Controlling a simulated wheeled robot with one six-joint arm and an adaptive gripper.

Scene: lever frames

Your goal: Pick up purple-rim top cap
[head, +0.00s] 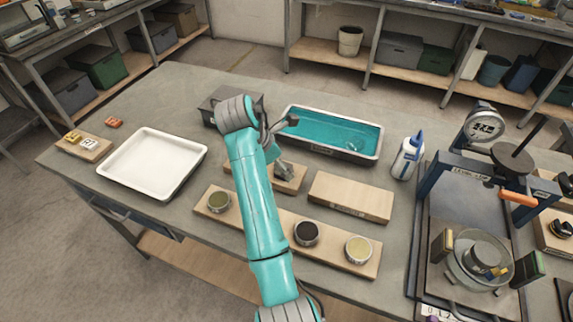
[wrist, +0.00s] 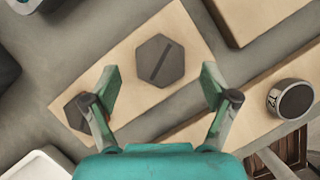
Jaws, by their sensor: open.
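No purple rim shows clearly on any piece, so I cannot tell which one is the purple-rim top cap. In the wrist view a dark grey hexagonal piece with a slot (wrist: 160,61) lies on a wooden board (wrist: 120,50), ahead of and between my fingertips. A second dark piece (wrist: 76,113) lies on the same board, partly hidden by the left finger. My gripper (wrist: 160,82) is open and empty above the board. In the head view my gripper (head: 283,168) hangs over this board (head: 294,185), and my arm hides part of it.
A long board holds round pots, one green (head: 219,202), one dark (head: 306,233) and one cream (head: 358,249). A bare board (head: 350,197) lies to the right. A teal-filled tray (head: 376,151), white tray (head: 198,153), bottle (head: 408,158) and lever stand (head: 425,215) surround it.

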